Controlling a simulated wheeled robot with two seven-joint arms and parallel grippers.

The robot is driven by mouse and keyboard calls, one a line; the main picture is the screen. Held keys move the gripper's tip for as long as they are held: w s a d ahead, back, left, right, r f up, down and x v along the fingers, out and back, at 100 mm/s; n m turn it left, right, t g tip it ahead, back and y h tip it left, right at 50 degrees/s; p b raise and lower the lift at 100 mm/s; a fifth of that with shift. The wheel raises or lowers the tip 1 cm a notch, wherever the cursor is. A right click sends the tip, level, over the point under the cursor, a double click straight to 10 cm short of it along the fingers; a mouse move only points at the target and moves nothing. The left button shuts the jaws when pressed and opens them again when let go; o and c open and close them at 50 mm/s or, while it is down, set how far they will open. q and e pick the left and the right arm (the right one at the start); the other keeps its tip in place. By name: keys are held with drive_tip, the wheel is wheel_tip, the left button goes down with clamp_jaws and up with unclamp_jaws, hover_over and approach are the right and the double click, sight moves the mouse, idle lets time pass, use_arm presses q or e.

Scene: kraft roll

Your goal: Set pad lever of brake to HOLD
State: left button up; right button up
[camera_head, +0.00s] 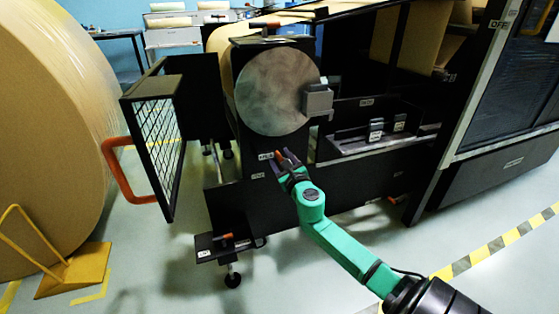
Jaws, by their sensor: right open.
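The brake shows as a large round grey metal disc (277,92) with a grey block (318,100) over its right edge. Below the disc, a short lever with an orange tip (280,155) stands on the black frame beside small labels (265,156), too small to read. I cannot tell for sure that it is the pad lever, nor its setting. My right gripper (291,159), on a green arm from the lower right, is open right at this lever. Whether its fingers touch the lever cannot be told. My left gripper is not in view.
A mesh guard door (160,130) with an orange handle (118,168) stands open at left. Another orange-tipped lever (227,237) sits on a low bracket. A huge kraft roll (50,120) and a yellow wheel chock (75,270) are at far left. A black ledge (365,143) lies right.

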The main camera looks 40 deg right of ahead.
drive_tip(key=shift+w+d, duration=0.1)
drive_tip(key=shift+w, duration=0.15)
clamp_jaws()
drive_tip(key=shift+f, duration=0.15)
idle(1.1)
